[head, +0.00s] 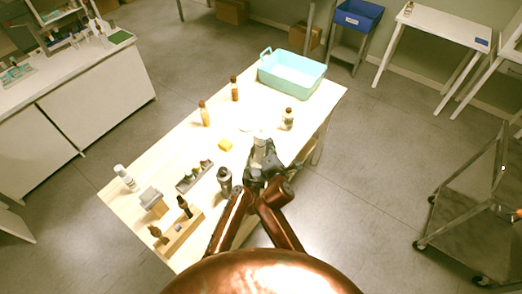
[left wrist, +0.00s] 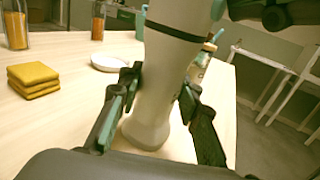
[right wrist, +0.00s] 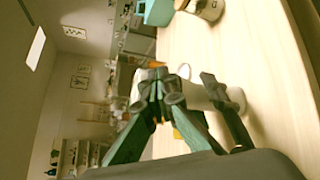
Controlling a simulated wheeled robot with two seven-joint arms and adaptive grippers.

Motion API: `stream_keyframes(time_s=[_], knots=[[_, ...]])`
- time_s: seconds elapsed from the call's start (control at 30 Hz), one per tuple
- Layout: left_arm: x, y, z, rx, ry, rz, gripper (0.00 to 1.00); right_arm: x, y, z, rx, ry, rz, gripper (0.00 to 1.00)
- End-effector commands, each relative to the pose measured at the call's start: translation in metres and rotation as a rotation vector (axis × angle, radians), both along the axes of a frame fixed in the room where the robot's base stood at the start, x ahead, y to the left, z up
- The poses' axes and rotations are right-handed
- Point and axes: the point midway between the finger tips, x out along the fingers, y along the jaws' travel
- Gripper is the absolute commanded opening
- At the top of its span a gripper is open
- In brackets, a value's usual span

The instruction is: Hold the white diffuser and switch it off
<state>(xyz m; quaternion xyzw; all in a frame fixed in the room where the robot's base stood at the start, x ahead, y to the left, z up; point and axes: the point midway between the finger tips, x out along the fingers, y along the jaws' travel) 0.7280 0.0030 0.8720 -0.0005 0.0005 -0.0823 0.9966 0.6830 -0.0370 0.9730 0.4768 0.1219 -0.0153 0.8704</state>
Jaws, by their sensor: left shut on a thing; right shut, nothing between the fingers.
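The white diffuser (head: 260,142) stands upright on the light wooden table; in the left wrist view its pale body (left wrist: 155,85) fills the middle, and its round foot rests on the table. My left gripper (left wrist: 162,92) is shut on it, one finger on each side. The diffuser also shows sideways in the right wrist view (right wrist: 232,97). My right gripper (head: 266,160) is shut and empty, close to the upper part of the diffuser. Its fingertips (right wrist: 163,88) meet in the right wrist view and partly cover the diffuser. Whether they touch it, I cannot tell. The switch is hidden.
Amber bottles (head: 204,114) stand behind, and a yellow stack of pads (left wrist: 35,80) and a white dish (left wrist: 110,63) lie nearby. A pale teal basket (head: 310,82) is at the far end. Racks with small bottles (head: 182,241) occupy the near left. The table's right edge is close.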

Motion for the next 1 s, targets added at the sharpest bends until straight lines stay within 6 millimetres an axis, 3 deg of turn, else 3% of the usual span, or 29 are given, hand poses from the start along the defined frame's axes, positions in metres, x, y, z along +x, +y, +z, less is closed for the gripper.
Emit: stream_keyframes(time_s=[1.0], knots=[[-0.001, -0.001, 0.0, 0.001, 0.0, -0.003, 0.03, -0.012, -0.014, -0.001, 0.0, 0.0, -0.001, 0.0]])
